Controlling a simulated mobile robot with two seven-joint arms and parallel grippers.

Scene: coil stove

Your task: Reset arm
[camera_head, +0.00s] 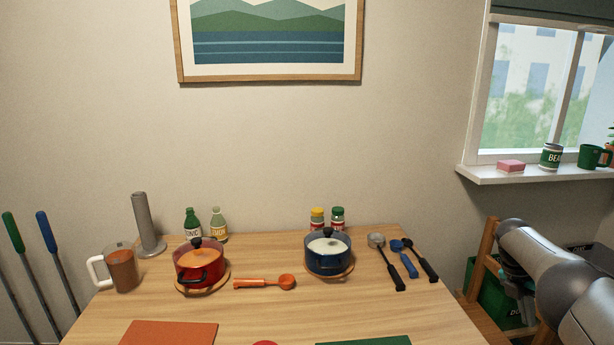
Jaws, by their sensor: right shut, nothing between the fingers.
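My right arm enters from the right edge, to the right of the wooden table (270,320). My right gripper (526,312) hangs low beside the table's right side, in front of a green crate (487,285). It is small and partly dark in the picture; it is shut and holds nothing. It is apart from everything on the table. My left arm and left gripper are not in view.
A wooden frame (482,255) stands near my right arm.

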